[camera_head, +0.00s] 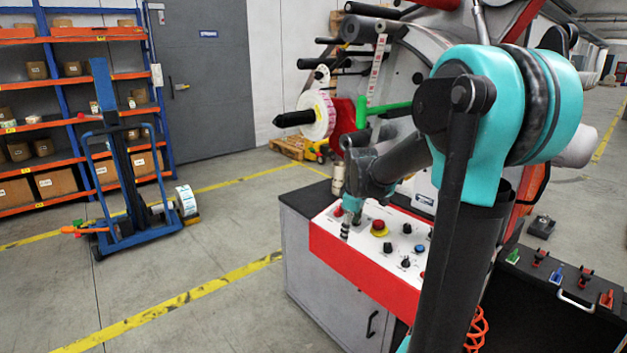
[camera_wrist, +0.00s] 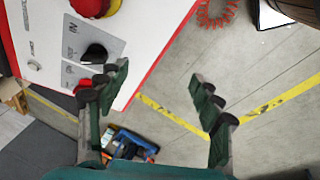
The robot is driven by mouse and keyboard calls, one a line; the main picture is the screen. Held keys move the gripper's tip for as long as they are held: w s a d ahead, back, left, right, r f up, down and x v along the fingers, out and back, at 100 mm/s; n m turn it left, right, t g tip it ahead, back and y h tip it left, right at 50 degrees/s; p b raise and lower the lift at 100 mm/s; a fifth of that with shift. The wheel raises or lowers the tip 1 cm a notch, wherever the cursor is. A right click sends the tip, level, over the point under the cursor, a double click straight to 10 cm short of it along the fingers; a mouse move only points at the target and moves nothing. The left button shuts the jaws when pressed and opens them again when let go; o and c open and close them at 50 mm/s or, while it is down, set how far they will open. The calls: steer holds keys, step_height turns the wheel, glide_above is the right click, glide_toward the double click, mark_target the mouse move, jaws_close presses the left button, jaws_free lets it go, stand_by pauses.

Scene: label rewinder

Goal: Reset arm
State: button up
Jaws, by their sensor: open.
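My gripper (camera_head: 350,224) hangs over the left part of the control panel (camera_head: 330,237) of the label rewinder in the head view. In the wrist view my gripper (camera_wrist: 160,88) is open, its two fingers spread with nothing between them. The left finger overlaps the panel's edge near a black knob (camera_wrist: 95,53). The right finger is over the floor. Whether a fingertip touches the panel cannot be told. My arm hides part of the machine and panel in the head view.
The panel carries a red-and-yellow emergency button (camera_head: 379,226) and several knobs. A label roll (camera_head: 317,115) sits on a black spindle. A blue lift trolley (camera_head: 125,215) stands left, before orange shelves (camera_head: 60,90).

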steer(key=s+d+f+m, duration=0.1)
steer(key=s+f+m, duration=0.4)
steer(key=s, duration=0.6)
steer(key=s+d+f+m+t, duration=0.1)
steer(key=s+f+m, duration=0.4)
steer(key=s, duration=0.7)
steer(key=shift+s+f+m, duration=0.15)
steer(key=shift+f+m, duration=0.15)
steer(key=shift+m, duration=0.3)
steer(key=shift+d, duration=0.1)
